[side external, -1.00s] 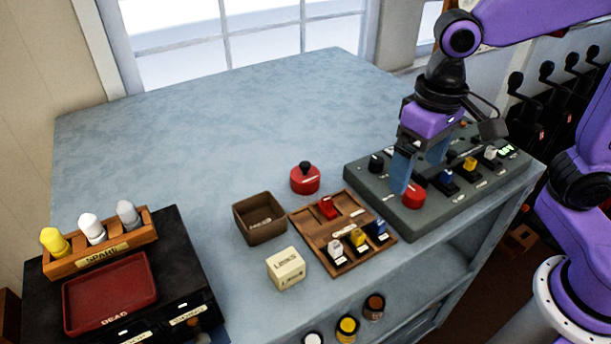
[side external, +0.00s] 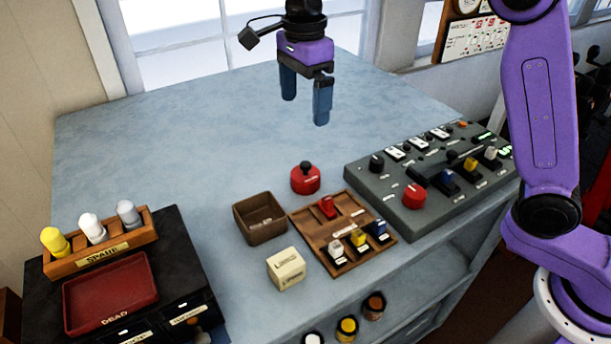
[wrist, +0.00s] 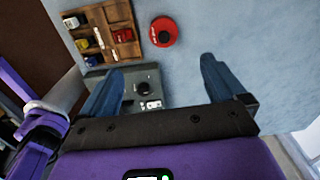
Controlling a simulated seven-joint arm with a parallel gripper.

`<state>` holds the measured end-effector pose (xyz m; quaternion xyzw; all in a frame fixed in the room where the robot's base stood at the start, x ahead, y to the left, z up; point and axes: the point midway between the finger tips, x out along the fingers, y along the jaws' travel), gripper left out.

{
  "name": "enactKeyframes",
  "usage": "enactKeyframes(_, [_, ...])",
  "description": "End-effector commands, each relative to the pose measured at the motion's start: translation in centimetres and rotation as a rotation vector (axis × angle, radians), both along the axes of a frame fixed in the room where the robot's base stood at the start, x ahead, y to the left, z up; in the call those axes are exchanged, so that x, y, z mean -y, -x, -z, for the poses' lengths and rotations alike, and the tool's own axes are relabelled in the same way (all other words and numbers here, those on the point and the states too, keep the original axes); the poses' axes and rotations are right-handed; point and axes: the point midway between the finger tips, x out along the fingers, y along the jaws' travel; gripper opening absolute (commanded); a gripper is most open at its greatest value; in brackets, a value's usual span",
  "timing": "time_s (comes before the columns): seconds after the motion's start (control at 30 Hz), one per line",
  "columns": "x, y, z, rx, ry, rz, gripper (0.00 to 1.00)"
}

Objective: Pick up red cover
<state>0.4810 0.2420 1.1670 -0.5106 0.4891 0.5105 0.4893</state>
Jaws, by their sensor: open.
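A round red cover (side external: 305,180) with a black knob on top stands on the blue-grey table behind the wooden tray. It also shows in the wrist view as a red disc (wrist: 165,24) near the top edge. A smaller red piece (side external: 327,207) lies in the tray's back left compartment. My gripper (side external: 305,109) is open and empty, fingers pointing down, raised above the table. In the side view it appears above and behind the round red cover, clear of it. In the wrist view the cover lies ahead of the gap between the blue fingers (wrist: 162,70).
The wooden tray (side external: 315,240) holds coloured lever caps. A brown open box (side external: 259,234) and cream block (side external: 286,268) stand left of it. The grey control panel (side external: 405,222) with knobs and levers is at right. The table's back left is clear.

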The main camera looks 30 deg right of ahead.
Motion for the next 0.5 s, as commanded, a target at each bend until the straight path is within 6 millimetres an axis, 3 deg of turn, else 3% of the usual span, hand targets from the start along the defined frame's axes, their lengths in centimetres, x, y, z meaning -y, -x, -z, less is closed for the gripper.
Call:
enactKeyframes(0.17, [0.0, -0.4, 0.8, -0.002, 0.001, 0.046, 0.97])
enactKeyframes(0.5, [0.1, -0.3, 6.9, -0.006, 0.003, 0.044, 0.97])
